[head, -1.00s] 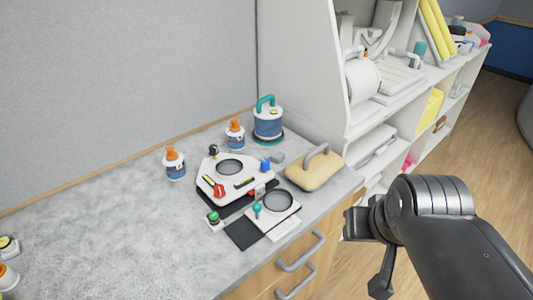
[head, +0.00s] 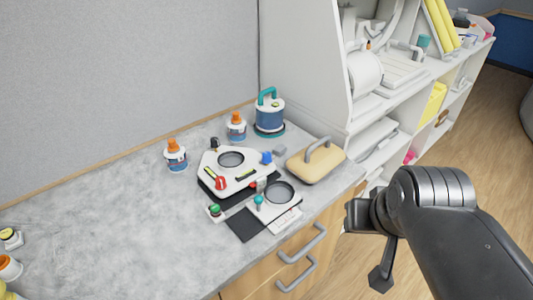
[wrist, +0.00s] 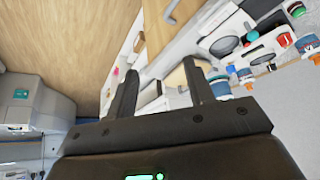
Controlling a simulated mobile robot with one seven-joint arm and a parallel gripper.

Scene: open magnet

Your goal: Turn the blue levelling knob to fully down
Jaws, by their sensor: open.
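The blue levelling knob (head: 267,158) stands at the right back corner of a white plate device (head: 207,162) on the grey counter. The plate also carries a red knob (head: 220,183), a black knob (head: 214,143) and a round dark-rimmed disc (head: 231,159). Which way the blue knob is turned is too small to tell. My gripper (wrist: 160,68) is open and empty in the wrist view, its two dark fingers apart. In the head view it is off the counter's front edge, right of the device and well clear of the blue knob.
A smaller white plate with a teal-topped knob (head: 258,199) lies in front. A beige block with a grey handle (head: 316,160) stands right of the device. Orange-capped bottles (head: 175,155) and a blue canister (head: 269,114) stand behind. The left counter (head: 100,220) is mostly clear.

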